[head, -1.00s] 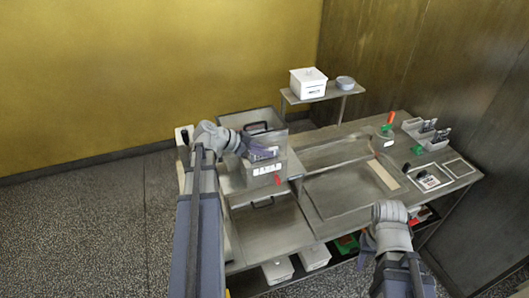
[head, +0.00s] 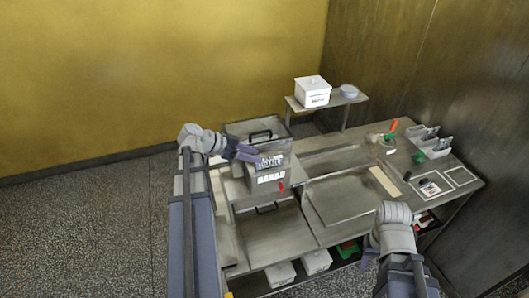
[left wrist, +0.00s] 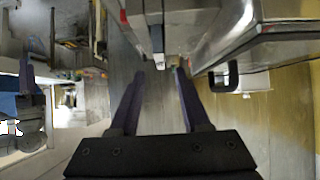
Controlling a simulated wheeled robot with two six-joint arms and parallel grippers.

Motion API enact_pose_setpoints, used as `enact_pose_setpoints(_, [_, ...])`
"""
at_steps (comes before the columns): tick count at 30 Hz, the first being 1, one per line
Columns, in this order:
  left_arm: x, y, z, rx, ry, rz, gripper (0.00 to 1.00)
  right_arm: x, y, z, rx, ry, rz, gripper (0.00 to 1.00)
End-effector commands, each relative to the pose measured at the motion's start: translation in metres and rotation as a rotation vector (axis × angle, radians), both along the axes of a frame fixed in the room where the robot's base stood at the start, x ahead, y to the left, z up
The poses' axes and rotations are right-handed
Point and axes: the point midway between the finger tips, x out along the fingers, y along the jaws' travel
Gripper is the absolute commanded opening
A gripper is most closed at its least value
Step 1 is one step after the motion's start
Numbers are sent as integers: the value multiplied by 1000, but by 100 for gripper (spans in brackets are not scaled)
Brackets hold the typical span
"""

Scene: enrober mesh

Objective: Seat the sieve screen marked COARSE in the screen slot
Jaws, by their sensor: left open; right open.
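A grey machine box (head: 274,148) with a dark handle on its lid stands at the table's left. Its front has a white label strip (head: 271,178); a second black-and-white marking (head: 270,162) sits just above. I cannot read COARSE on either, nor make out the screen or slot for certain. My left gripper (head: 244,153) is beside this upper marking, open, with nothing seen between its fingers. In the left wrist view its fingers (left wrist: 158,76) are apart, with grey metal parts beyond. My right gripper (head: 368,254) is open, mostly hidden beside its arm at the table's front edge.
A grey rack (head: 430,141) and a marked card (head: 430,186) are at the right. A shallow tray area (head: 340,198) lies mid-table. White boxes (head: 317,261) sit below.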

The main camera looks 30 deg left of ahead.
Motion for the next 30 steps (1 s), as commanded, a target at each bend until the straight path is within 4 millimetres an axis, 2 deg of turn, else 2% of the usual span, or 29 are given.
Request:
enact_pose_setpoints(1, [-7, 6, 12, 0, 0, 4, 47, 0, 0, 12, 0, 0, 1, 47])
enact_pose_setpoints(8, [-26, 23, 26, 0, 0, 1, 47, 0, 0, 26, 0, 1, 2, 47])
enact_pose_setpoints(23, [-32, 27, 28, 0, 1, -2, 47, 0, 0, 29, 0, 1, 3, 47])
enact_pose_setpoints(26, [-29, 13, 24, -6, 35, -13, 47, 0, 0, 29, 0, 1, 3, 47])
enact_pose_setpoints(29, [-23, -25, 13, -15, 138, -38, 47, 0, 0, 29, 0, 1, 3, 47])
enact_pose_setpoints(30, [-21, -45, 6, -16, 198, -47, 47, 0, 0, 29, 0, 1, 3, 47])
